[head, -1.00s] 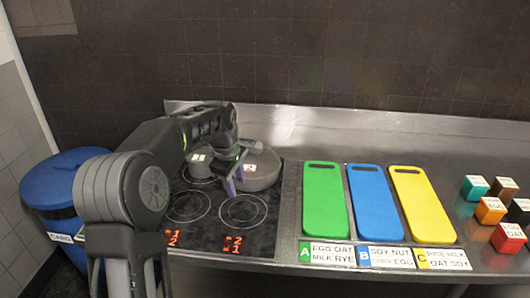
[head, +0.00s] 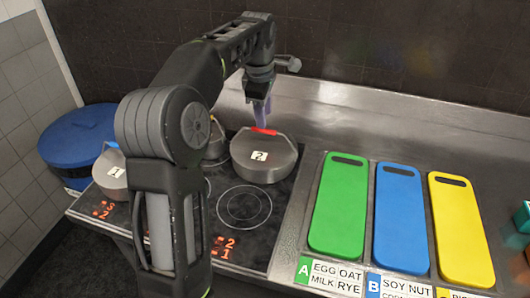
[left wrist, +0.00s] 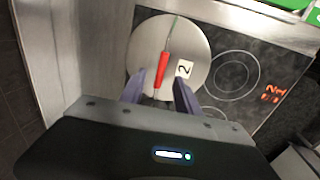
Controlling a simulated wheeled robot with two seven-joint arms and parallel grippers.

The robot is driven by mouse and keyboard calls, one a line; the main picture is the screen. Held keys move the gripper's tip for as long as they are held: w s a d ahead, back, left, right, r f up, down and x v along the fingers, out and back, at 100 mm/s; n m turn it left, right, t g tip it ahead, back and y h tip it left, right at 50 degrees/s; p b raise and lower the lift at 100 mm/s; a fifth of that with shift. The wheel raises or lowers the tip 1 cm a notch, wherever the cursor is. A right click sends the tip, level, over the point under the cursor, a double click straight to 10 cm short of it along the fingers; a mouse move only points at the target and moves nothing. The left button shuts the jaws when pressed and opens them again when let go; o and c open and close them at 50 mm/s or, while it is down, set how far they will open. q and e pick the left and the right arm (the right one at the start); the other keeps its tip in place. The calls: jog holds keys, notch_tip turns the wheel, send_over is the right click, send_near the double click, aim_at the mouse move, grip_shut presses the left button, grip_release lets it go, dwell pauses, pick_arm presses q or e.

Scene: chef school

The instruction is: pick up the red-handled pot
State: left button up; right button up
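The red-handled pot (head: 264,163) is grey and round, with a "2" label, and sits upright on the back right of the hob. Its red handle (head: 263,131) arches over the top. My left gripper (head: 262,114) is just above this handle in the head view, with its purple fingers pointing down. In the left wrist view, the gripper (left wrist: 160,87) is open, its fingers apart on either side of the handle's line. The red handle (left wrist: 163,68) and the pot (left wrist: 146,45) show there. Contact with the handle cannot be told. My right gripper is not in view.
A pot with a "1" label (head: 112,178) stands at the hob's left. Another grey pot (head: 216,147) is partly hidden behind my arm. Green (head: 338,210), blue (head: 401,215) and yellow (head: 460,230) boards lie to the right. A blue-lidded bin (head: 78,140) stands left.

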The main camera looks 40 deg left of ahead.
aim_at(266, 132)
pick_arm(q)
jog(key=shift+w+f, duration=0.2)
jog(key=shift+f, duration=0.85)
jog(key=f, duration=0.1)
jog(key=f+p, duration=0.1)
jog(key=f, duration=0.2)
jog(key=shift+w+a+f+p, duration=0.1)
jog(key=shift+w+f+p, duration=0.25)
jog(key=shift+f, duration=0.25)
jog(key=shift+f, duration=0.25)
grip_shut()
dwell(1.4)
